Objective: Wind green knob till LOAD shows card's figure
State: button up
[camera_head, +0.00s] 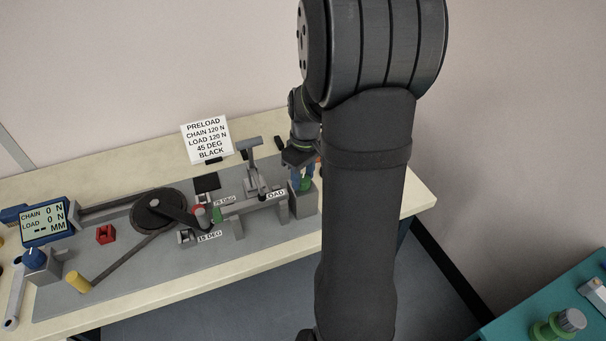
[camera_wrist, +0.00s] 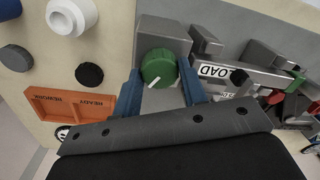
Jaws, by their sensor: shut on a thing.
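The green knob (camera_wrist: 158,68) with a white pointer line sits on a grey block. In the wrist view my gripper (camera_wrist: 160,88) has its blue fingers on either side of the knob, shut on it. In the head view the knob (camera_head: 305,184) shows small beneath my gripper (camera_head: 303,174), partly hidden by the arm. The card (camera_head: 207,139) reads PRELOAD, CHAIN 120 N, LOAD 120 N, 45 DEG, BLACK. The display (camera_head: 45,221) reads CHAIN 0 N, LOAD 0 N and dashes MM. The LOAD label (camera_head: 276,193) is beside the knob's block.
A blue knob (camera_head: 34,258), a black chainring with crank (camera_head: 158,212) and a red part (camera_head: 105,234) are on the grey plate. An orange tray (camera_wrist: 72,104) lies left of the knob in the wrist view. My arm hides the bench's right part.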

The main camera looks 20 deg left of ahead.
jog(key=m, duration=0.3)
jog(key=shift+m, duration=0.4)
jog(key=m, duration=0.3)
jog(key=shift+m, duration=0.3)
jog(key=m, duration=0.3)
jog(key=shift+m, duration=0.3)
jog(key=shift+m+t, duration=0.3)
jog(key=shift+m, duration=1.5)
jog(key=shift+d, duration=0.1)
jog(key=o, duration=1)
jog(key=shift+c, duration=0.2)
